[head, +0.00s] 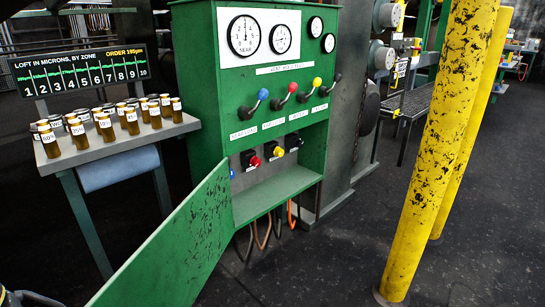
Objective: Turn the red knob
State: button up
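A red knob (255,161) sits on a dark square mount in the lower open recess of the green cabinet (222,60). It is between a blue knob (232,173), partly hidden at the left, and a yellow knob (277,151). A black knob (297,142) is at the right of this row. Higher on the panel, a separate lever has a red ball end (292,87), in a row with blue, yellow and black ones. I cannot make out my gripper in the head view.
A green door (175,250) hangs open toward the lower left, in front of the recess's left end. Yellow posts (440,150) stand at the right. A bench (110,150) with several brown jars is at the left. Dark floor (320,260) is clear between door and posts.

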aim_at(254, 161)
jog(key=i+l+z, duration=0.1)
jog(key=i+l, duration=1.5)
jog(key=l, duration=0.15)
